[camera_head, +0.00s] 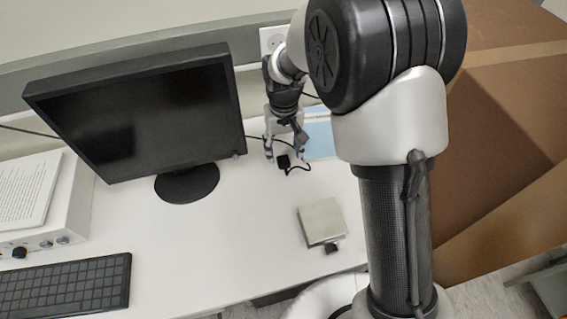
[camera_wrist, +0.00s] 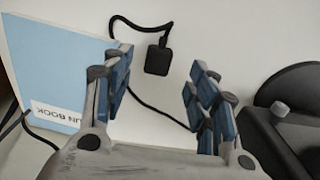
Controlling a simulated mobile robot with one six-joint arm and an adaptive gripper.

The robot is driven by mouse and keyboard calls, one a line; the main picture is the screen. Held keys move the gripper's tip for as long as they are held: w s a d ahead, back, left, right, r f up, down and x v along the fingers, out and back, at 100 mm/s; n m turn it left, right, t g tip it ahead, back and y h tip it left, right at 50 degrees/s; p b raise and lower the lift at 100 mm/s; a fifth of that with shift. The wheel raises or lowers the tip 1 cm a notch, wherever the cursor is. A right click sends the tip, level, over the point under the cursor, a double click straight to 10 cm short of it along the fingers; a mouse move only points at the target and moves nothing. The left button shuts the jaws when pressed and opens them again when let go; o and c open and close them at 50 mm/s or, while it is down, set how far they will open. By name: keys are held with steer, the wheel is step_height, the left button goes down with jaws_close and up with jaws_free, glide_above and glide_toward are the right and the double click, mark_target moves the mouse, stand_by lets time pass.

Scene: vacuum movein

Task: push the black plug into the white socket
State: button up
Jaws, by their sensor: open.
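The black plug (camera_head: 284,162) lies on the white table with its cable curling beside it. In the wrist view the plug (camera_wrist: 158,59) lies beyond the fingertips, between their lines, and nothing touches it. My gripper (camera_head: 286,150) is above the table by the plug. It also shows in the wrist view (camera_wrist: 160,80), with its fingers spread apart and empty. The white socket (camera_head: 272,40) is on the wall behind the table, above and behind my gripper. Part of it is hidden by my arm. The socket is not in the wrist view.
A black monitor (camera_head: 150,110) stands left of my gripper. A blue book (camera_head: 320,138) lies right of the plug, and a small square box (camera_head: 321,222) stands nearer the front. A keyboard (camera_head: 66,286) is at the front left. A large cardboard box (camera_head: 500,130) is at the right.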

mark_target(284, 161)
stand_by(0.3)
step_height(284, 161, down, 5)
steer(key=shift+w+f+b, duration=0.15)
steer(key=shift+f+b, duration=0.05)
steer(key=shift+b, duration=0.7)
steer(key=shift+r, duration=0.1)
steer(key=shift+c, duration=0.4)
steer(key=c, duration=1)
step_height(284, 161, up, 20)
steer(key=p, duration=0.5)
